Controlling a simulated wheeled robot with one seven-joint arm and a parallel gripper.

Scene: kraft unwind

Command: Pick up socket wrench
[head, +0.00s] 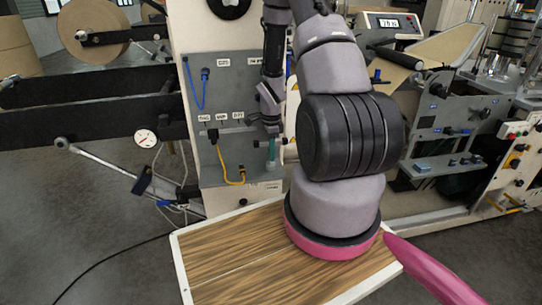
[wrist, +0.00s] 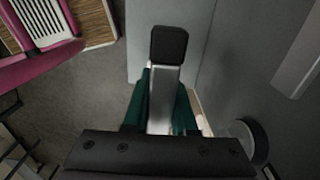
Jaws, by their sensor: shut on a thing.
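My gripper (head: 271,128) is in front of the grey panel of the machine, left of my arm's large black joint.
The grey panel (head: 222,95) carries a blue cable (head: 196,90) and a yellow cable (head: 228,172) left of my gripper. A pale cylinder (head: 291,153) sits close to its right. Black machine bars (head: 90,87) stand at the left. Open floor (head: 100,235) lies at lower left.

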